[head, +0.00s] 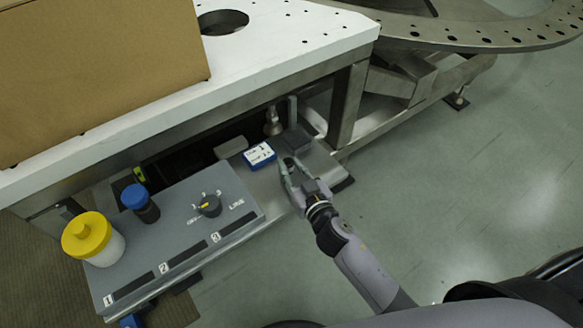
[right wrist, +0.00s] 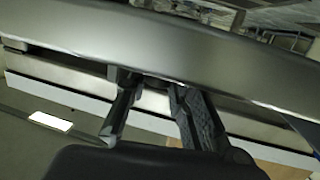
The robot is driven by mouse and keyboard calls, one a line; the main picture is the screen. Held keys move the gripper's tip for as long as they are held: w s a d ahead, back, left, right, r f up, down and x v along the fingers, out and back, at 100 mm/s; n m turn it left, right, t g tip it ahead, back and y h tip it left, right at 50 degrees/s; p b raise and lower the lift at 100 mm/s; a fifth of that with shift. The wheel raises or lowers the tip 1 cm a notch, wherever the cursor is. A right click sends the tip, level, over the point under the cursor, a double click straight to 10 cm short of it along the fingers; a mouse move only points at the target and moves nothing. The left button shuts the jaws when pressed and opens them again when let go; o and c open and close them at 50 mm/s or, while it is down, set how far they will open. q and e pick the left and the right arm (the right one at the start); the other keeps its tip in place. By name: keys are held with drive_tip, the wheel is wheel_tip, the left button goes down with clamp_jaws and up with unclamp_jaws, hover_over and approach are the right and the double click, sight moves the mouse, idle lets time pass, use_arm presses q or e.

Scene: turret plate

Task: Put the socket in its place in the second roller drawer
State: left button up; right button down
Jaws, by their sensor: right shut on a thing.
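My right gripper (head: 287,168) reaches in from the lower right in the head view. Its fingers are shut on a small dark round thing (head: 289,162), which looks like the socket, over the metal ledge right of the grey control box. In the right wrist view the gripper (right wrist: 155,95) has its fingertips at a dark piece (right wrist: 155,82) below a broad grey metal surface; most of that piece is hidden. I cannot make out the second roller drawer or the socket's place in it. My left gripper is not in view.
The grey box (head: 237,190) bears a knob (head: 208,205), a yellow-lidded jar (head: 93,239) and a blue-capped bottle (head: 141,203). A blue-and-white box (head: 259,155) and a dark block (head: 297,139) lie near my gripper.

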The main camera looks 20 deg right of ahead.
drive_tip(key=c, duration=1.4)
unclamp_jaws()
